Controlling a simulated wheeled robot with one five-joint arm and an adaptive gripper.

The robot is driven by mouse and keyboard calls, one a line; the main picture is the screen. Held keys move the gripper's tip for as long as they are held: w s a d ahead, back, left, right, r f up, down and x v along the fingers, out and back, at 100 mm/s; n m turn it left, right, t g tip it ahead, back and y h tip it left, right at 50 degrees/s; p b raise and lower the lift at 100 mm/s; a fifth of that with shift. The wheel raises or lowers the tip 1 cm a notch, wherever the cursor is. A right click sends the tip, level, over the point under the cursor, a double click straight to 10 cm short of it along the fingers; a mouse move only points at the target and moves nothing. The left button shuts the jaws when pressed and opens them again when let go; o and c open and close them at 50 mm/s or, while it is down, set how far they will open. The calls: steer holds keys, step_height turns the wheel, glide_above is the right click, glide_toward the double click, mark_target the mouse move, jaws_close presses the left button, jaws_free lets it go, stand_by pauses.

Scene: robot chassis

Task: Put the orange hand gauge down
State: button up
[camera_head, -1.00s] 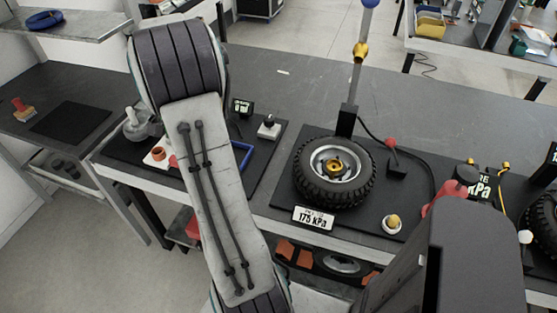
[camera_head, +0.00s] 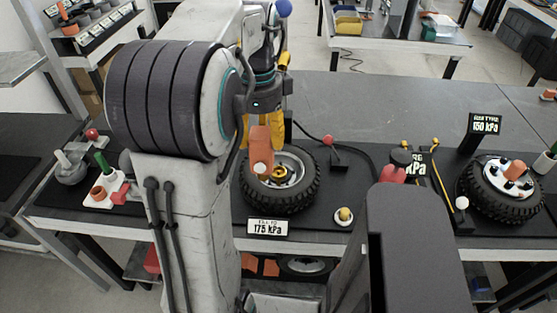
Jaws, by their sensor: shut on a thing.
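My gripper (camera_head: 262,132) hangs pointing down with its yellow fingers shut on the orange hand gauge (camera_head: 260,143). The gauge has an orange body and a pale round end at the bottom. In the picture it overlaps the left part of the tyre (camera_head: 300,196) with the silver rim and yellow hub. I cannot tell whether the gauge touches the wheel or is held above it. My arm hides the bench to the left of the tyre.
A 175 kPa sign (camera_head: 267,227) stands in front of the tyre. A red-knobbed lever (camera_head: 329,141) and a yellow-topped button (camera_head: 344,216) are beside it. Another tyre (camera_head: 500,205) with a 150 kPa sign (camera_head: 486,124) stands at right. A white tray (camera_head: 103,196) is at left. The back of the bench is clear.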

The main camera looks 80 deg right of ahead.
steer(key=s+d+f+p, duration=0.2)
steer(key=d+f+p, duration=0.1)
steer(key=d+f, duration=0.7)
steer(key=shift+d+f, duration=0.3)
steer(key=shift+d, duration=0.15)
steer(key=shift+s, duration=0.1)
steer(key=shift+f, duration=0.15)
steer(key=o, duration=1.2)
